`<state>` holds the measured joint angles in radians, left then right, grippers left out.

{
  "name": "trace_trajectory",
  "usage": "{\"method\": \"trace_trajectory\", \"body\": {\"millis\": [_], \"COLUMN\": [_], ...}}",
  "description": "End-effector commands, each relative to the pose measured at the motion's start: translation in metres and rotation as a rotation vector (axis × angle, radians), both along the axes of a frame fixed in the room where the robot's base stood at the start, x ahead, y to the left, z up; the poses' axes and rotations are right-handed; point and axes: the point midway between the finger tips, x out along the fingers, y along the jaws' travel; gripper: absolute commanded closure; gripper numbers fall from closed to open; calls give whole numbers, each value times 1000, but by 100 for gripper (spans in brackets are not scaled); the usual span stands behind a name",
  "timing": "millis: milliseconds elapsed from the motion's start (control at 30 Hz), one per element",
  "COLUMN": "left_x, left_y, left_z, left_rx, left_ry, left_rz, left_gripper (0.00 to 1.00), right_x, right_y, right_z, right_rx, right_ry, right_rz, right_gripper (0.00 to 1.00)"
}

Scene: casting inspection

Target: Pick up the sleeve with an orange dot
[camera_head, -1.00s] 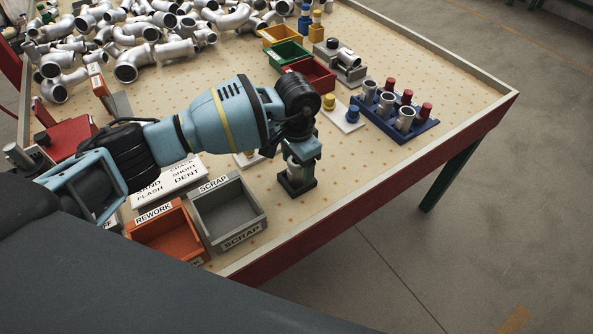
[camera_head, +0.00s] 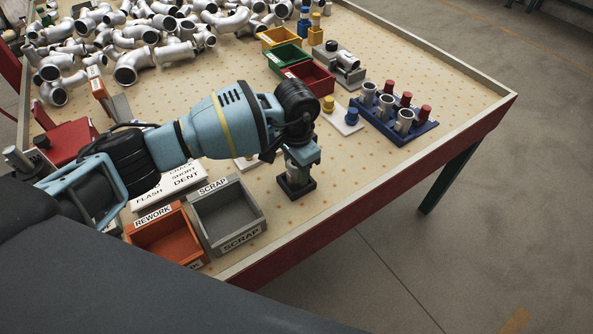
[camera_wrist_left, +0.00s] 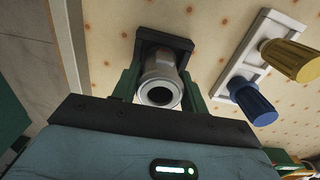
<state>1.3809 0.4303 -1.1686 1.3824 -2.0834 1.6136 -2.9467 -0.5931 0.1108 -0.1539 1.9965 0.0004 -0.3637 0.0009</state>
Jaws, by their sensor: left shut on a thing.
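A grey metal sleeve (camera_wrist_left: 160,88) with an open round bore stands at a small black block (camera_wrist_left: 165,42) in the left wrist view. The block also shows in the head view (camera_head: 296,189), near the table's front edge. My left gripper (camera_head: 299,168) points down over the block and is shut on this sleeve, with one finger on each side. The fingers hide most of the sleeve in the head view. I see no orange dot on its visible surface. Several similar grey sleeves (camera_head: 404,121) stand in a blue rack (camera_head: 420,132) to the right. My right gripper is not in view.
A grey scrap bin (camera_head: 245,232) and an orange rework bin (camera_head: 165,240) stand left of the gripper. A white plate with yellow and blue knobs (camera_head: 351,116) lies behind it. Red (camera_head: 318,79), green and yellow bins stand farther back. Pipe castings fill the back left.

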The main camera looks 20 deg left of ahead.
Motion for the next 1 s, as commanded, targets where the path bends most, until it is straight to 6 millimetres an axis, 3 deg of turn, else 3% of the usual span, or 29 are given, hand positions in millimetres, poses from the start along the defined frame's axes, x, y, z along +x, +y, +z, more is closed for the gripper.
{"method": "trace_trajectory", "body": {"millis": [267, 433, 1000], "left_x": [1, 1, -78], "left_y": [0, 0, -106], "left_z": [14, 37, 47], "left_rx": [-1, -1, -1], "left_ry": [-4, -4, 0], "left_rz": [-1, -2, -6], "left_gripper": [91, 91, 91], "right_x": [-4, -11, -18], "right_y": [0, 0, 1], "right_z": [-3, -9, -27], "right_rx": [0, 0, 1], "right_ry": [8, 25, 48], "right_rz": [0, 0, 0], "right_gripper": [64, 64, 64]}}
